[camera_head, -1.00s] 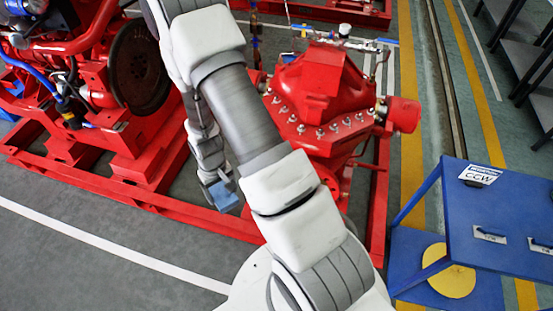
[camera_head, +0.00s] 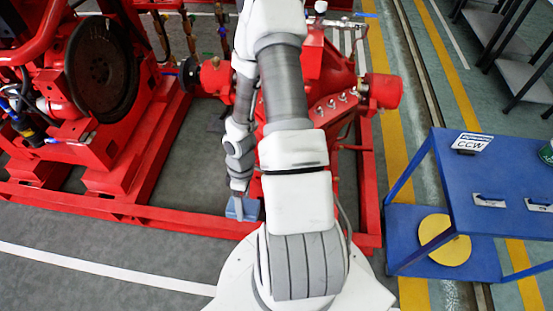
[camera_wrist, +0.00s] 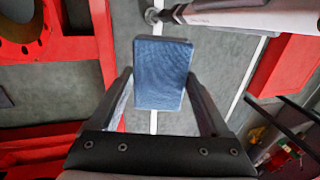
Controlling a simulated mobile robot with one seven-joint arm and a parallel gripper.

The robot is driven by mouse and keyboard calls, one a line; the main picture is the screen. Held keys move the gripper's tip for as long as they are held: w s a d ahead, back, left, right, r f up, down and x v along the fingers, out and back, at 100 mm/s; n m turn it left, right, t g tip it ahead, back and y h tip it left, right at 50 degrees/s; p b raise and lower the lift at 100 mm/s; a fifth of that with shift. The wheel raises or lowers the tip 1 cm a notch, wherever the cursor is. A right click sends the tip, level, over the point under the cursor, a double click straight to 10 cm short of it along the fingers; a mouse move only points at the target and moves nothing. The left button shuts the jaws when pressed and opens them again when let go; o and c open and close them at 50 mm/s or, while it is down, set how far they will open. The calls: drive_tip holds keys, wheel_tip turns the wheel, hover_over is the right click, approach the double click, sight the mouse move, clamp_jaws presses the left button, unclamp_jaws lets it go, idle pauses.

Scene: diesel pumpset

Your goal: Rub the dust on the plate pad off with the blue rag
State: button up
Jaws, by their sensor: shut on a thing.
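The blue rag (camera_head: 243,208) hangs in my gripper (camera_head: 238,188), just over the front rail of the red frame in the head view. In the wrist view the rag (camera_wrist: 163,73) is a flat blue rectangle between the two fingers of my gripper (camera_wrist: 160,88), which is shut on it. I cannot make out the plate pad or any dust on it for sure in either view. My arm hides part of the middle of the head view.
The red pumpset frame (camera_head: 110,203) runs along the front, with a dark flywheel (camera_head: 105,68) at left. A blue table (camera_head: 480,222) with a CCW sign (camera_head: 471,142) stands at right. A yellow disc (camera_head: 445,239) lies on its lower shelf. The grey floor at front left is clear.

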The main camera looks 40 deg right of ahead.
drive_tip(key=s+d+f+n+g+h+b, duration=0.1)
drive_tip(key=s+d+n+g+h+b, duration=0.3)
drive_tip(key=d+n, duration=0.55)
drive_tip(key=s+d+f+n+g+h+b, duration=0.15)
drive_tip(key=d+n+h+b, duration=0.3)
drive_tip(key=d+n, duration=0.5)
drive_tip(key=shift+w+d+f+n+t+h+b, duration=0.95)
drive_tip(key=shift+w+d+n+t+h+b, duration=0.6)
drive_tip(key=shift+w+n+t, duration=1.45)
drive_tip(key=shift+w+d+f+n+t+h+b, duration=1.05)
drive_tip(key=shift+w+n+t+b, duration=0.75)
drive_tip(key=shift+w+n+t, duration=1.2)
drive_tip(key=shift+w+d+f+n+t+h+b, duration=0.85)
drive_tip(key=shift+w+d+n+t+h+b, duration=0.7)
drive_tip(key=shift+w+n+t, duration=1.45)
drive_tip(key=shift+w+m+t, duration=0.3)
drive_tip(key=shift+w+t, duration=0.05)
drive_tip(key=shift+x, duration=0.9)
